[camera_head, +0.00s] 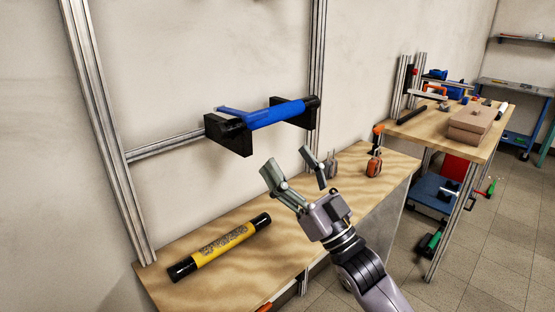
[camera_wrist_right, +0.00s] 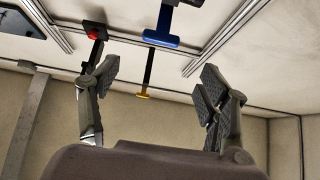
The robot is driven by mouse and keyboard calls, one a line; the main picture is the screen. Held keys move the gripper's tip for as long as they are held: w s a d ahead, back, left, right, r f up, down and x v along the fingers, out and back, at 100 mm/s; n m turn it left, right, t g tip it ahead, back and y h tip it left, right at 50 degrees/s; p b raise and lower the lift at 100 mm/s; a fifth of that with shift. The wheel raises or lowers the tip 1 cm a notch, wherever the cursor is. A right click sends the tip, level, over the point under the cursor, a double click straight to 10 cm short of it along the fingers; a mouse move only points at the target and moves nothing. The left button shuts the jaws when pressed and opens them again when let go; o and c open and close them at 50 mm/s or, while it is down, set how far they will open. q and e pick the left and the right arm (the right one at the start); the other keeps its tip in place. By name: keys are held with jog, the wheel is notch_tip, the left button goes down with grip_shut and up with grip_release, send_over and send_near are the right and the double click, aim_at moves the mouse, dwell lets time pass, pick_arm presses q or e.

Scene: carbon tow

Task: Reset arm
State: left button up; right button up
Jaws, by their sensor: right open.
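My right gripper (camera_head: 292,170) is open and empty in the head view, raised in front of the wooden bench. Its two fingers stand apart, and they also show spread in the right wrist view (camera_wrist_right: 155,85) with nothing between them. A blue roll with black ends (camera_head: 277,114) rests on two black brackets on the wall frame, to the left of and behind the gripper. A yellow tube with black ends (camera_head: 222,246) lies on the bench at lower left, apart from the gripper. My left gripper is not in view.
The wooden bench (camera_head: 225,283) has a grey tool (camera_head: 332,163) and an orange tool (camera_head: 374,163) toward its right end. A second table (camera_head: 430,124) with a brown box (camera_head: 470,123) stands at right. Metal posts (camera_head: 103,120) rise behind the bench. Tiled floor is open at lower right.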

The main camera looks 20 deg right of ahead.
jog(key=shift+f, duration=0.1)
notch_tip(320, 180, down, 24)
jog(key=s+a+m+g+h, duration=0.2)
jog(key=s+m+g+h, duration=0.1)
jog(key=g+h, duration=0.5)
jog(key=s+a+f+n+g, duration=0.1)
jog(key=s+f+g, duration=0.6)
jog(key=s, duration=0.4)
jog(key=s+a+f+g, duration=0.1)
jog(key=s+f+g, duration=0.5)
jog(key=s+f, duration=0.45)
notch_tip(320, 180, down, 24)
jog(key=s+g+p, duration=0.1)
jog(key=s+p, duration=0.1)
jog(key=s, duration=0.1)
jog(key=s+d+f+g+p, duration=0.1)
jog(key=s+d+f+p, duration=0.1)
jog(key=s+f, duration=1.1)
jog(key=s+d, duration=0.1)
jog(key=s, duration=0.2)
jog(key=shift+d+f+h, duration=0.2)
jog(key=shift+h, duration=0.2)
